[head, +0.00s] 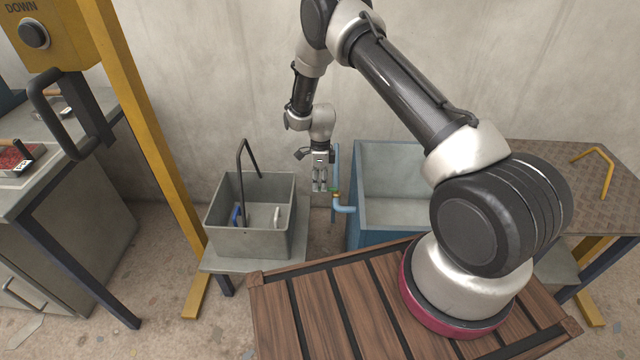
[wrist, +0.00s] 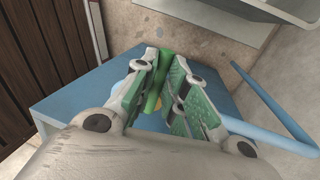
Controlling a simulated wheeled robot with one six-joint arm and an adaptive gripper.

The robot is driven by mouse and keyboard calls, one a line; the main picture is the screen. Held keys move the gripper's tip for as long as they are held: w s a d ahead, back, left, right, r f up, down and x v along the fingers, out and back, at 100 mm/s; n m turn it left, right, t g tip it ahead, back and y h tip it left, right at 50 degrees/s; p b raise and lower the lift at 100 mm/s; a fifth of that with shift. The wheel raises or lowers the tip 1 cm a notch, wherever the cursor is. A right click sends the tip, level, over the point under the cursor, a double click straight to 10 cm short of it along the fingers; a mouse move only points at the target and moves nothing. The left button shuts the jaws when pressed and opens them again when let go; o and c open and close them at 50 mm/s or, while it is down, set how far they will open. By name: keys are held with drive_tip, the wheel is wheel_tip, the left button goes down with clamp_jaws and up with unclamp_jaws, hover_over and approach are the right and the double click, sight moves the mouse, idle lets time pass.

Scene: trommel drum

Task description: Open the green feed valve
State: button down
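My gripper (head: 320,188) hangs pointing down beside the light blue feed pipe (head: 344,209), left of the blue tank. The green feed valve (head: 334,190) shows as a small green patch on this pipe, right next to my fingertips. In the wrist view, the green valve handle (wrist: 163,72) lies between the two fingers of my gripper (wrist: 167,62), which have green pads. The fingers are a little apart with the handle in the gap. Whether both pads press on it cannot be made out. A bit of brass shows below the handle. The fingers hide part of the valve.
The blue tank (head: 357,187) stands close right of the pipe. A grey bin (head: 245,240) with a black hooked rod stands to the left. A yellow post (head: 150,120) rises farther left. A wooden slatted platform (head: 300,315) lies in front.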

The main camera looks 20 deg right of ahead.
drive_tip(key=shift+s, duration=0.1)
idle(0.3)
drive_tip(key=shift+s+d+n+t+h, duration=0.4)
drive_tip(key=shift+s+n, duration=0.8)
drive_tip(key=shift+n, duration=1.8)
drive_tip(key=shift+s+d+n+t+h, duration=0.1)
drive_tip(key=shift+s+d+n+h, duration=0.8)
drive_tip(key=shift+n, duration=2.1)
drive_tip(key=shift+s+d+n+t, duration=0.2)
drive_tip(key=shift+s+n, duration=1.35)
drive_tip(key=shift+n, duration=1.45)
drive_tip(key=c, duration=1.5)
unclamp_jaws()
drive_tip(key=shift+d, duration=0.1)
drive_tip(key=shift+o, duration=0.2)
drive_tip(key=shift+r, duration=0.1)
